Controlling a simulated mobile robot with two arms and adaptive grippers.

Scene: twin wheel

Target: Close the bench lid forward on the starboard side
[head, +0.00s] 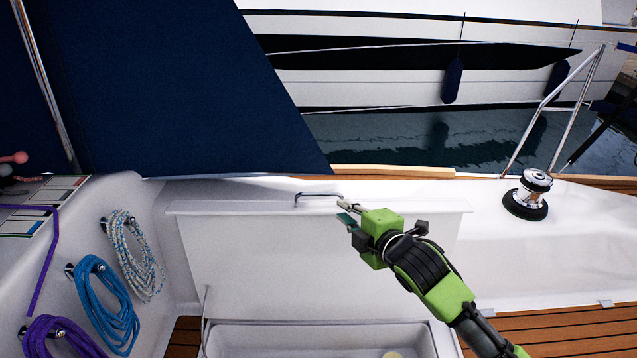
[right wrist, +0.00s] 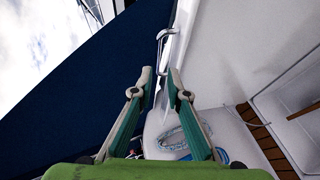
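The white bench lid (head: 300,255) stands raised, its inner face toward me, above the open locker (head: 315,338). A metal handle (head: 318,196) sits at the lid's top edge. It also shows in the right wrist view (right wrist: 166,36), beyond the fingertips. My right gripper (head: 345,212) is beside the right end of the handle, close to the lid's top edge. Contact with the handle cannot be made out. My left gripper is not in view.
Coiled ropes, white (head: 135,258), blue (head: 103,305) and purple (head: 62,338), hang on the left wall. A chrome winch (head: 530,193) stands at right on the coaming. A dark blue canvas (head: 180,90) rises behind the lid. Teak slats (head: 560,330) lie at lower right.

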